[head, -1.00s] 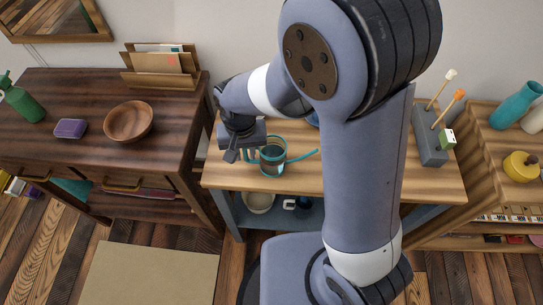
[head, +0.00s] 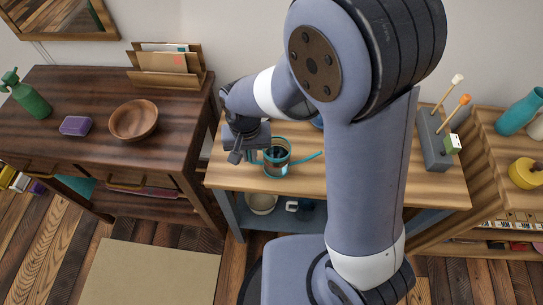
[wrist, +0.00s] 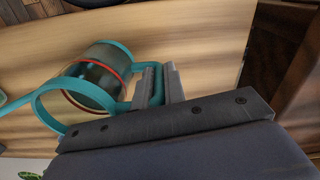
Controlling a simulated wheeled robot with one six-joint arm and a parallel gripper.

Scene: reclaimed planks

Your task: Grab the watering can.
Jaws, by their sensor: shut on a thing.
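The watering can (head: 277,160) has a see-through body with teal rims, a teal handle and a thin teal spout. It appears upright over the light wooden table, its spout pointing right in the head view. In the wrist view the can (wrist: 98,75) lies left of the fingers. My gripper (head: 239,156) is at the can's left side. In the wrist view my gripper (wrist: 159,85) is shut on the teal handle, which runs between the two fingers. I cannot tell whether the can's base touches the tabletop.
The light table (head: 300,182) is mostly clear in front. A grey block (head: 433,145) with upright sticks stands at its right. The dark desk at left holds a wooden bowl (head: 134,120), a purple block (head: 76,126), a green bottle (head: 31,97) and a letter holder (head: 168,68).

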